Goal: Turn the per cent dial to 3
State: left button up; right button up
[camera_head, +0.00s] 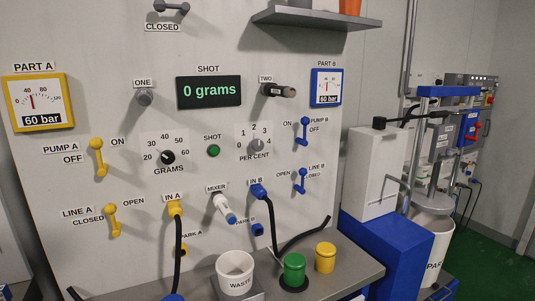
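The per cent dial (257,145) is a small grey knob on the upright panel, with the numbers 0 to 4 in an arc around it and the label PER CENT below. Its grip looks roughly upright, towards the 2, but it is too small to read surely. Nothing covers it. Neither my left nor my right gripper shows in the head view.
The black grams dial (168,157) and green shot button (213,151) are left of it. The blue pump B lever (304,130) is to the right. Black hoses hang from IN A (175,209) and IN B (259,191). A waste cup (236,272) stands below.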

aim_at(257, 145)
jog(key=z, duration=0.5)
jog(key=i, duration=0.5)
jog(key=z, duration=0.35)
